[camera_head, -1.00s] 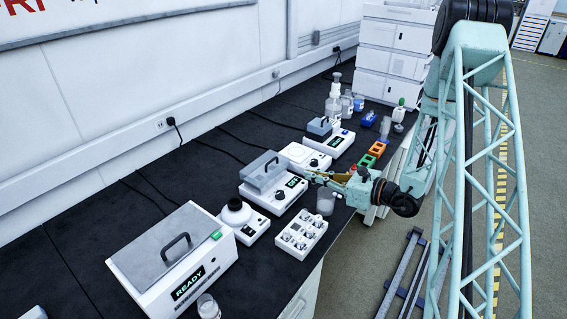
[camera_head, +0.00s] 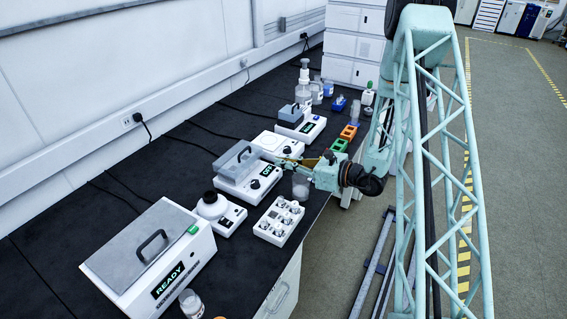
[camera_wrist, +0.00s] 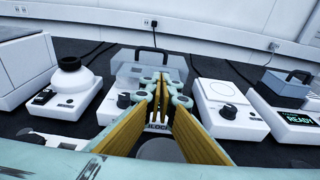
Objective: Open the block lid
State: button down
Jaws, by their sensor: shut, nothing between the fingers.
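The block heater (camera_head: 250,180) is a white box with a dark knob and a small green display, on the black bench. Its grey lid (camera_head: 238,160) has a dark handle and looks shut. In the wrist view the lid (camera_wrist: 130,70) and its arched handle (camera_wrist: 165,52) stand straight ahead, partly hidden behind my fingers. My gripper (camera_head: 284,161) is at the right front of the block heater, pointing toward it. In the wrist view my gripper (camera_wrist: 162,88) has its tan fingers converging at the tips, shut and empty. I cannot tell whether the fingertips touch the heater.
A larger READY machine (camera_head: 150,258), a round-topped device (camera_head: 215,210) and a white vial rack (camera_head: 279,221) stand nearer on the bench. A flat white device (camera_head: 275,147) and a smaller lidded device (camera_head: 300,122) stand beyond. A clear beaker (camera_head: 300,186) is close below my gripper.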

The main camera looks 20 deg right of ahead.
send_near(253, 157)
jog(key=b+x, duration=0.1)
jog(key=x, duration=0.3)
jog(key=shift+r, duration=0.1)
jog(key=shift+w+a+r, duration=0.55)
jog(key=shift+w+a, duration=0.1)
jog(key=shift+w, duration=0.1)
jog(key=shift+w+a+r, duration=0.55)
jog(key=shift+w+a, duration=0.05)
jog(key=shift+w, duration=0.15)
jog(key=shift+w+r, duration=0.1)
jog(key=shift+r, duration=0.25)
jog(key=shift+a+p, duration=0.1)
jog(key=shift+p, duration=0.2)
